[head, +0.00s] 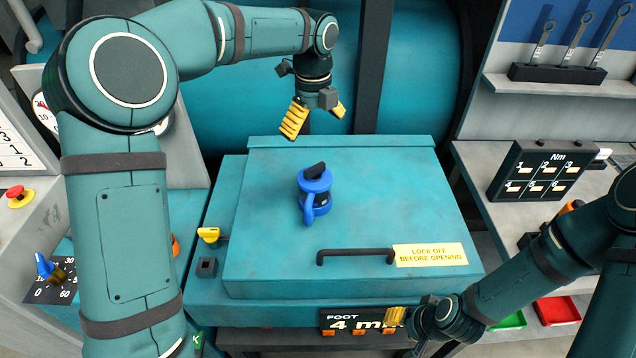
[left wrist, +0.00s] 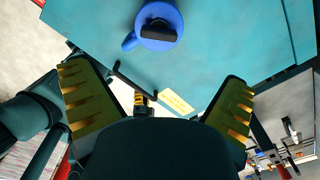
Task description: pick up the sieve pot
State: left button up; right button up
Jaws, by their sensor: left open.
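The sieve pot (head: 316,194) is a blue pot with a black top and a blue handle at its front. It stands upright on the teal lid of the machine. It also shows near the top of the left wrist view (left wrist: 170,17). My left gripper (head: 315,120) has yellow ridged fingers spread wide and is empty. It hangs above and behind the pot, apart from it. Its fingers also show in the left wrist view (left wrist: 158,105). My right gripper (head: 400,318) is low at the front of the machine, with a yellow finger showing; its opening is unclear.
The teal lid (head: 400,190) is otherwise clear, with a black bar handle (head: 355,256) and a yellow label (head: 430,255). A yellow knob (head: 209,235) is at its left. A torque board (head: 540,172) stands on the right bench. Green and red trays (head: 557,311) lie lower right.

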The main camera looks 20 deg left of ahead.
aim_at(316, 167)
pick_arm(q)
jog(key=f, duration=1.3)
jog(key=shift+s+d+b, duration=0.15)
jog(key=shift+s+b, duration=0.05)
jog(key=shift+b, duration=0.2)
jog(key=shift+c, duration=0.3)
jog(key=c, duration=1.3)
